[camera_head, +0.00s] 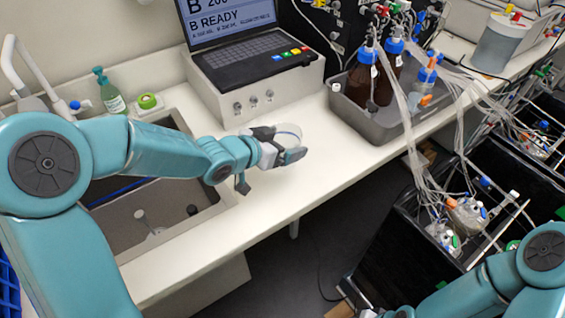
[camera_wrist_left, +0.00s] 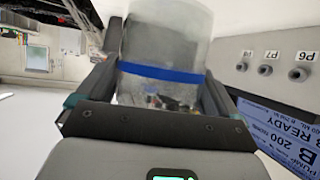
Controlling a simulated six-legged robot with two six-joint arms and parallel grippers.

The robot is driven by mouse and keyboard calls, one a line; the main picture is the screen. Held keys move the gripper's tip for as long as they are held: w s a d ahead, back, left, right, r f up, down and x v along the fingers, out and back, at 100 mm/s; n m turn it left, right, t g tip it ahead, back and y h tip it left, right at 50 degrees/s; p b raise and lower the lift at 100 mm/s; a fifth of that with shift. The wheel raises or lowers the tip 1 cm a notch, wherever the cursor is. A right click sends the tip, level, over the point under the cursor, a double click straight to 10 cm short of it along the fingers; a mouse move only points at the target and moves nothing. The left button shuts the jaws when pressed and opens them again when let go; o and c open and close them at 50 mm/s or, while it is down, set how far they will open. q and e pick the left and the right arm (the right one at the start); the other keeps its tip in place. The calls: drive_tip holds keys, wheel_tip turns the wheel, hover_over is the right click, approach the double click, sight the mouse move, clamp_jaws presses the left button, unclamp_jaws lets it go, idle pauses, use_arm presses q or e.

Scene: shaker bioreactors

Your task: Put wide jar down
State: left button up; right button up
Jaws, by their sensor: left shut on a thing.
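The wide jar (camera_head: 289,131) is clear and shows at the end of my left arm in the head view, above the white bench. In the left wrist view the jar (camera_wrist_left: 165,45) is see-through with a blue band and sits between the two dark fingers. My left gripper (camera_head: 279,146) is shut on it. I cannot tell whether the jar's base touches the bench. My right arm shows at the lower right of the head view, but its gripper is out of view.
The white bench (camera_head: 330,165) is clear right of the jar. A grey tray (camera_head: 375,128) with brown bottles stands further right. A pump box with a screen (camera_head: 255,85) is behind. A sink (camera_head: 165,200) is at left. The bench's front edge is close.

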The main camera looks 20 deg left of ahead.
use_arm(q)
drive_tip(key=shift+w+f, duration=0.1)
drive_tip(key=shift+f, duration=2.35)
drive_tip(key=shift+b, duration=0.3)
drive_tip(key=shift+f, duration=0.2)
drive_tip(key=o, duration=0.9)
drive_tip(key=shift+c, duration=0.2)
drive_tip(key=shift+r, duration=0.15)
drive_tip(key=shift+r, duration=0.2)
drive_tip(key=p+v, duration=0.1)
drive_tip(key=v, duration=1.1)
